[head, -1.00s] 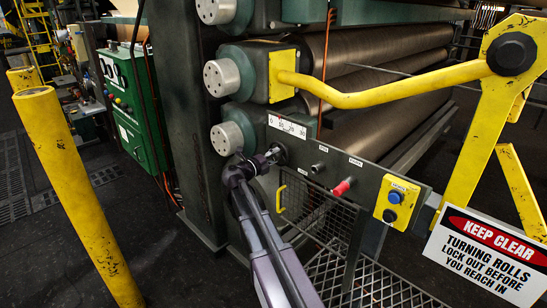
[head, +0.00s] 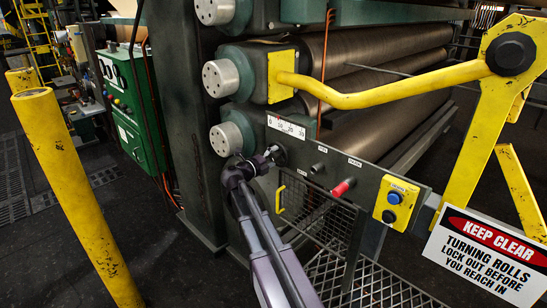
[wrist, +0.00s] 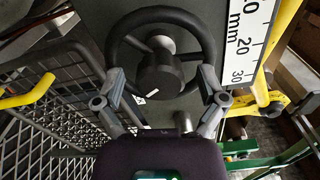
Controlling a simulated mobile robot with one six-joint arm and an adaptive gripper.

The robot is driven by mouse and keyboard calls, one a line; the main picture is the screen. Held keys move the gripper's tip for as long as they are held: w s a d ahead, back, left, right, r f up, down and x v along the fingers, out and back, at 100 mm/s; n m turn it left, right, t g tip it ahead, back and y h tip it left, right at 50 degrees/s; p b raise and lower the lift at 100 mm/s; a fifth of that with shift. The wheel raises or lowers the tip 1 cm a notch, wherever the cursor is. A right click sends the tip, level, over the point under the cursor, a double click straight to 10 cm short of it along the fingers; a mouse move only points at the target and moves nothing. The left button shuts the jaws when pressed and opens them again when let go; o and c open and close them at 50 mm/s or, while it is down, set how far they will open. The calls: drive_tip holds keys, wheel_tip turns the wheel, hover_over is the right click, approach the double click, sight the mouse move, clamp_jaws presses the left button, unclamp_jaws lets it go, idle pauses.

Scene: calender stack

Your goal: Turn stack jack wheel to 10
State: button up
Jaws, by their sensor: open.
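The stack jack wheel (wrist: 158,88) is a black handwheel with spokes and a thick round hub, filling the upper middle of the wrist view. A white mark shows low on the hub. My gripper (wrist: 162,76) is open, with one finger at each side of the lower rim; I cannot tell whether they touch it. In the head view my gripper (head: 264,161) is at the panel and largely hides the wheel. A white millimetre scale (head: 287,127) sits just above it. The scale also shows in the wrist view (wrist: 247,45), marked 20 and 30. Its pointer reading is too small to tell.
Right of the wheel are a red-tipped knob (head: 343,187) and a yellow button box (head: 397,201). A mesh guard with a yellow handle (head: 280,198) is below. A yellow bar (head: 390,96) crosses above. A yellow post (head: 75,190) stands left, a warning sign (head: 492,257) right.

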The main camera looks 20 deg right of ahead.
drive_tip(key=v, duration=1.2)
idle(0.5)
drive_tip(key=n, duration=0.7)
drive_tip(key=a+n, duration=0.1)
drive_tip(key=n, duration=1.5)
drive_tip(key=shift+s+a+r, duration=0.25)
drive_tip(key=shift+a, duration=0.05)
idle(0.7)
